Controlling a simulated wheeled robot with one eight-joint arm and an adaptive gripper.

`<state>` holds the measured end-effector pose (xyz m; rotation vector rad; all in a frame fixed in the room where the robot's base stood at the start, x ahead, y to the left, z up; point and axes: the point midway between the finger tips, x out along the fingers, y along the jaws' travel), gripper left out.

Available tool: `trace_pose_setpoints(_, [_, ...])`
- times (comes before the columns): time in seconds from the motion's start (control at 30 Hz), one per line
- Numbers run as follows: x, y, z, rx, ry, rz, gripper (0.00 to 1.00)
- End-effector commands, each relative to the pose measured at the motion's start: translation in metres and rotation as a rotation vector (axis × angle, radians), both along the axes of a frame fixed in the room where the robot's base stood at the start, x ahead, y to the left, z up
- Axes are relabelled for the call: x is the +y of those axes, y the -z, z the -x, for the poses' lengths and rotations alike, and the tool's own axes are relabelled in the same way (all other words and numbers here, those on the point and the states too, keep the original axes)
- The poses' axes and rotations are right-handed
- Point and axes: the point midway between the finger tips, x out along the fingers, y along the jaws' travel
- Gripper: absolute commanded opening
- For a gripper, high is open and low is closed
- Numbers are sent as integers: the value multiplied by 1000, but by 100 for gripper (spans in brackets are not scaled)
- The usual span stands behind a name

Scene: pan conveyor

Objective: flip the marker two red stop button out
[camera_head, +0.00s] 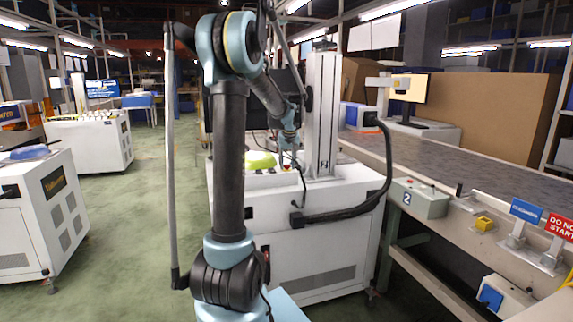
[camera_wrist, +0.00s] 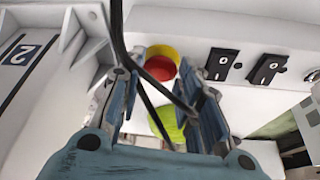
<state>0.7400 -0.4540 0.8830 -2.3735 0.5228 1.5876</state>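A red stop button (camera_wrist: 160,67) in a yellow ring sits on a white panel in the wrist view. A dark marker 2 (camera_wrist: 20,54) is on the white upright at the left of that view. My gripper (camera_wrist: 168,62) is open, and the button shows between its two fingertips; I cannot tell whether they touch it. A black cable crosses in front of the fingers. In the head view my gripper (camera_head: 290,140) is over the white machine (camera_head: 315,225), near its white column. Another marker 2 (camera_head: 407,198) is on a grey-green box at the conveyor side.
A yellow-green object (camera_wrist: 166,124) lies beyond the fingers, and black switches (camera_wrist: 268,68) are right of the button. The white column (camera_head: 322,115) stands close to my arm. The conveyor (camera_head: 460,160) runs along the right. Open green floor (camera_head: 125,230) is at left.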

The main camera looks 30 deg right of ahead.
Motion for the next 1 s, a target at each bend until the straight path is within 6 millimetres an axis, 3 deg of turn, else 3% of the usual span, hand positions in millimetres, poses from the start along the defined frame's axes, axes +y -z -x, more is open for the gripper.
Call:
trace_pose_setpoints(0.17, [0,-1,0,0,0,-1,0])
trace_pose_setpoints(0.4, [1,-18,0,0,0,-1,0])
trace_pose_setpoints(0.67, [1,-19,-1,-2,-1,-1,0])
trace_pose_setpoints(0.7, [1,-19,-1,-2,-1,-1,40])
trace_pose_setpoints(0.77, [1,-19,-1,-2,-1,-1,53])
trace_pose_setpoints(1.0, [1,-18,0,0,0,-1,53])
